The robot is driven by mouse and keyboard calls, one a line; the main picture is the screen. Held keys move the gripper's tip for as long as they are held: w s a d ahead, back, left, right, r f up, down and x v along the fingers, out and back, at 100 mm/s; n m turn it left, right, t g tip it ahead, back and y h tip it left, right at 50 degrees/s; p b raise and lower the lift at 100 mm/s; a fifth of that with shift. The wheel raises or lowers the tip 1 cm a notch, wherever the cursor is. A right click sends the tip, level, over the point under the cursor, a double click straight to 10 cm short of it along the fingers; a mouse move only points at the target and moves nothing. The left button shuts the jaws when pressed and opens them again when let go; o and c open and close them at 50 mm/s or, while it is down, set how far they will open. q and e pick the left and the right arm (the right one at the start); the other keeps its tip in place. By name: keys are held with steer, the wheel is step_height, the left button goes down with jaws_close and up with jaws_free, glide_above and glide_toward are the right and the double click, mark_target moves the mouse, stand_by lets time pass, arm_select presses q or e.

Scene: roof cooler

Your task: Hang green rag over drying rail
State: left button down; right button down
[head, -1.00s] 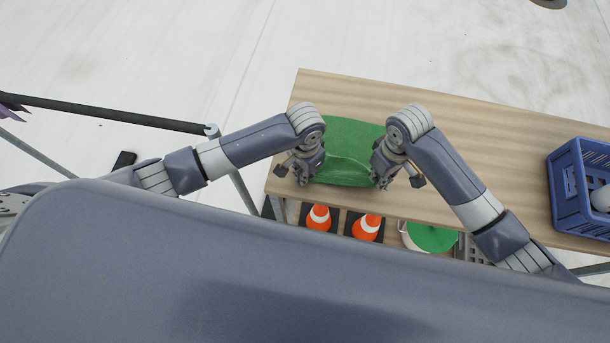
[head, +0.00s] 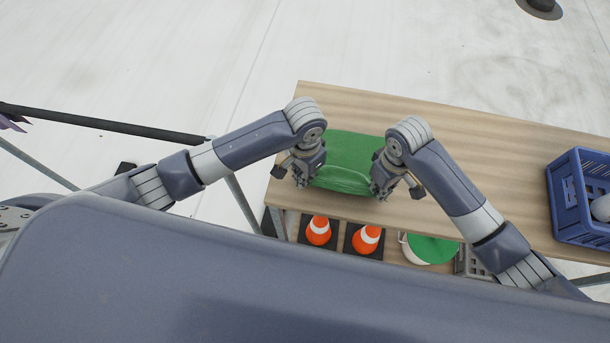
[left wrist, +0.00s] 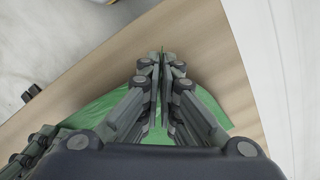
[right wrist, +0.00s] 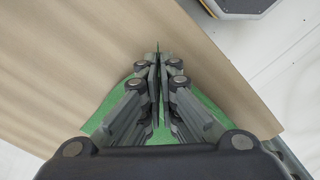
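The green rag (head: 352,155) is at the near edge of the wooden table, stretched between my two grippers; its near edge looks raised. My left gripper (head: 300,182) is shut on the rag's left corner, and green cloth shows under its fingers in the left wrist view (left wrist: 160,65). My right gripper (head: 382,193) is shut on the right corner, with a sliver of green at its fingertips in the right wrist view (right wrist: 157,58). The drying rail (head: 105,124) is a dark bar at the left, apart from the table.
The wooden table (head: 480,150) carries a blue crate (head: 567,205) at the right. Below its near edge are two orange cones (head: 318,231) and a bucket with green in it (head: 432,248). Something purple (head: 12,120) hangs at the rail's far left. The tabletop's middle is clear.

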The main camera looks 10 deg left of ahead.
steer(key=shift+r, duration=0.1)
